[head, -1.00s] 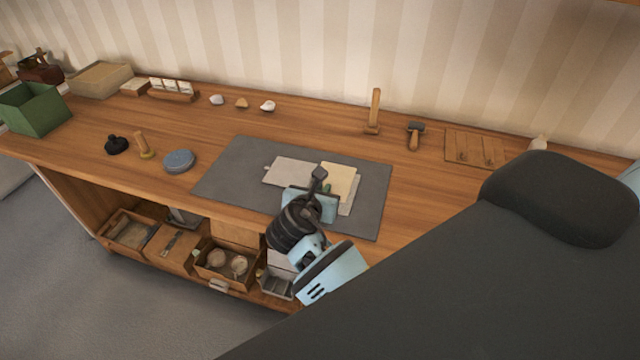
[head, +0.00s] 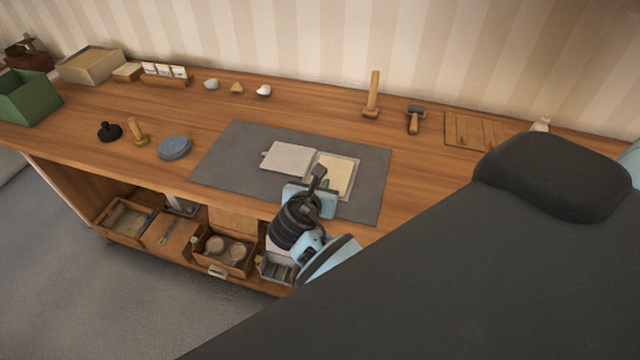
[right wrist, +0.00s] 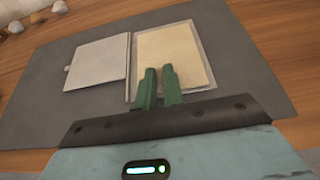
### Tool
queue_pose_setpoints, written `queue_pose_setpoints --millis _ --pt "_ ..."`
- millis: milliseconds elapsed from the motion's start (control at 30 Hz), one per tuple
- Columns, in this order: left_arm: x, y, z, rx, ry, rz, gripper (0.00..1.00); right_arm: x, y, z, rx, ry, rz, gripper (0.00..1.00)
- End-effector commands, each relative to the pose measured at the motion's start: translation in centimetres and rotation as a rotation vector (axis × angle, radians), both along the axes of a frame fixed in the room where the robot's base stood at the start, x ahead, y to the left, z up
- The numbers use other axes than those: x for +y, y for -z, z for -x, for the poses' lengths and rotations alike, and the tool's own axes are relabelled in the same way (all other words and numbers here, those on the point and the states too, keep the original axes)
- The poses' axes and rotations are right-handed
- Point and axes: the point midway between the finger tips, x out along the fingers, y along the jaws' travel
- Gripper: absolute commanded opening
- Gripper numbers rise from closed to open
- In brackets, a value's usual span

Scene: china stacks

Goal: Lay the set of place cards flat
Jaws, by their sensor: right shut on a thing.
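The set of place cards looks like a cream rectangular stack (head: 335,173) over the right half of an open grey folder-like holder (head: 290,157) on the dark mat. In the right wrist view the cream cards (right wrist: 175,55) look nearly flat, framed by the holder's pale rim. My right gripper (right wrist: 159,75) has green fingers close together at the cards' near edge, shut on them. The fingers hide part of that edge, and I cannot tell whether the cards touch the holder all over. In the head view the right gripper (head: 323,184) is at the mat's front. My left gripper is not in view.
The grey mat (head: 235,155) has bare room at its left. A blue round tin (head: 174,148), a black stamp-like piece (head: 109,132) and a green box (head: 28,97) stand further left. A hammer (head: 415,119) and an upright wooden tool (head: 372,95) are behind.

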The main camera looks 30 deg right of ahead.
Motion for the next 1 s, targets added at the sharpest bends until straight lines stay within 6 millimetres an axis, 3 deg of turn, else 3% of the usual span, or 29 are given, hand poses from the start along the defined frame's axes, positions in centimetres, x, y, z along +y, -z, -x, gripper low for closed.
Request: queue_pose_setpoints --millis 767,800,933,1000 --pt "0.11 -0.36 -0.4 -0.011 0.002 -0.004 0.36 -0.02 0.7 0.0 -0.001 0.0 0.001 0.0" --pt "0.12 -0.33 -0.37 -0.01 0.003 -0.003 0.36 -0.02 0.71 0.0 -0.001 0.0 0.001 0.14" --pt "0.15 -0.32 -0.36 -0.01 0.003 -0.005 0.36 -0.02 0.74 0.01 0.0 0.0 0.0 0.31" --pt "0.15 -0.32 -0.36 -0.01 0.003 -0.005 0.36 -0.01 0.74 0.02 0.0 0.0 0.0 0.35"
